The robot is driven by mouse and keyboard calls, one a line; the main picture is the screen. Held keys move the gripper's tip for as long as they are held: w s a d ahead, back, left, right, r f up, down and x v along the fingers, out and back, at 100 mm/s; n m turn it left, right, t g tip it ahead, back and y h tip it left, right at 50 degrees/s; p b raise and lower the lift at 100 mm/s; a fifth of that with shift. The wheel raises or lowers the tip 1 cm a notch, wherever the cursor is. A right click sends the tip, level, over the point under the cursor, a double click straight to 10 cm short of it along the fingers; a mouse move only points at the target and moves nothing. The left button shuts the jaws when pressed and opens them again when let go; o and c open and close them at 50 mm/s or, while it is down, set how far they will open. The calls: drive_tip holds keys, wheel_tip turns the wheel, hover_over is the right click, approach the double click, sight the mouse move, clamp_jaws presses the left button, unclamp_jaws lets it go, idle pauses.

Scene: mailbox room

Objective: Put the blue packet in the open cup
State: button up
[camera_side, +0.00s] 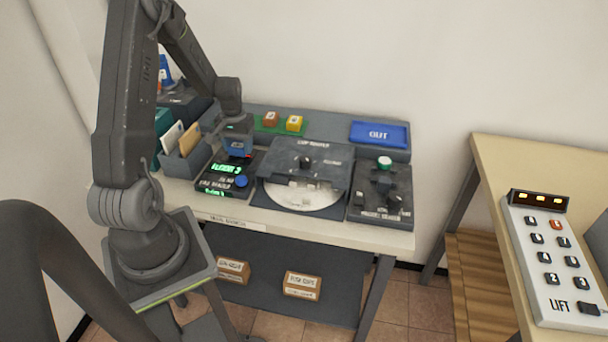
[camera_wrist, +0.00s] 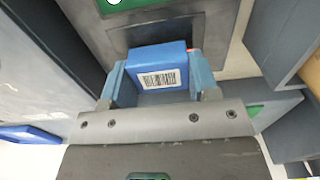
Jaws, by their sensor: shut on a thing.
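My gripper (camera_side: 238,138) is shut on the blue packet. In the wrist view the packet (camera_wrist: 158,57), with a white barcode label, sits between the two blue-grey fingers of my gripper (camera_wrist: 157,80). In the side view the packet (camera_side: 237,147) is a small blue patch under the gripper, above the back of a dark device with a green display (camera_side: 224,171). In the wrist view a dark recess in a grey housing (camera_wrist: 185,30) lies just beyond the packet. I cannot tell whether they touch. I cannot make out an open cup; a dark cover (camera_side: 310,165) hides most of a white disc (camera_side: 303,197).
A blue OUT tray (camera_side: 379,134) lies at the back right. A control box (camera_side: 381,193) with a green knob stands right of the cover. A grey holder with envelopes (camera_side: 184,160) is close left of my gripper. A LIFT panel (camera_side: 555,260) lies on the right table.

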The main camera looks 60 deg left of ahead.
drive_tip(key=shift+r, duration=1.8)
drive_tip(key=shift+r, duration=0.35)
wheel_tip(320, 180, up, 6)
hover_over(299, 196)
wheel_tip(299, 196, down, 4)
drive_tip(key=shift+w+f, duration=0.1)
drive_tip(key=shift+f, duration=2.8)
drive_tip(key=shift+f, duration=0.25)
